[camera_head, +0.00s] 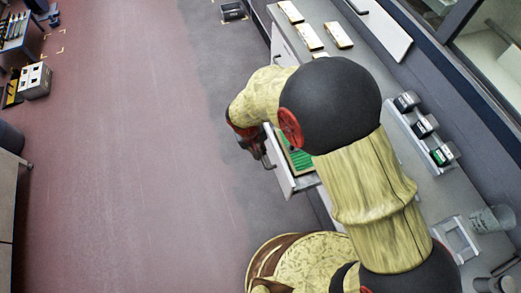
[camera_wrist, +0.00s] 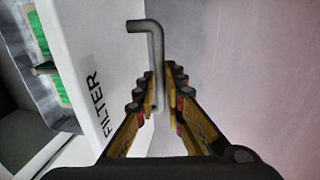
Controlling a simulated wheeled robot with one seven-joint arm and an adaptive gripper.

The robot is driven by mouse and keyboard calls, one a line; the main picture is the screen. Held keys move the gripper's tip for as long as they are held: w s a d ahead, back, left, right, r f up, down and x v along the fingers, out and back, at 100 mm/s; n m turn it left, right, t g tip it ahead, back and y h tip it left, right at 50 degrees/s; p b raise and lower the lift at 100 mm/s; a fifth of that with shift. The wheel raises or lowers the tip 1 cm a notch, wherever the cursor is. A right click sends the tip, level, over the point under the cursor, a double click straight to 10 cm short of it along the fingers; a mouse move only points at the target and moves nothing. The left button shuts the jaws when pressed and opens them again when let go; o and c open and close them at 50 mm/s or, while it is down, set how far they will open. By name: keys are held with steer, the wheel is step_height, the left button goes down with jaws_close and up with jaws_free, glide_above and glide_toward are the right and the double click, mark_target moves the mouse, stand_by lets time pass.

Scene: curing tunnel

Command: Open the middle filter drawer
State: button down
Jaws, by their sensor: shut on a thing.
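The filter drawer (camera_head: 284,172) stands pulled out from the counter's front, with green contents (camera_head: 298,157) showing inside. Its pale front (camera_wrist: 100,55), marked FILTER, fills the left middle of the wrist view. A grey bent bar handle (camera_wrist: 155,45) stands off that front. My gripper (camera_wrist: 160,85) is shut on the handle, with one finger on each side of it. In the head view my gripper (camera_head: 263,155) is at the drawer's outer face, partly hidden by my arm. My arm hides the neighbouring drawer fronts, so which drawer this is cannot be confirmed.
The counter (camera_head: 400,185) runs along the right, with a rack of several small containers (camera_head: 423,127) and a cup (camera_head: 492,219) on it. Pale blocks (camera_head: 309,36) lie at its far end. The reddish floor (camera_head: 150,150) left of the drawer is clear.

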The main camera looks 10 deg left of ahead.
steer(key=c, duration=1.9)
jaws_free()
steer(key=r, duration=0.4)
steer(key=s+a+r, duration=0.1)
steer(key=r, duration=0.3)
steer(key=a+r, duration=0.1)
steer(key=r, duration=0.2)
steer(key=shift+s+r, duration=0.15)
steer(key=shift+r, duration=0.25)
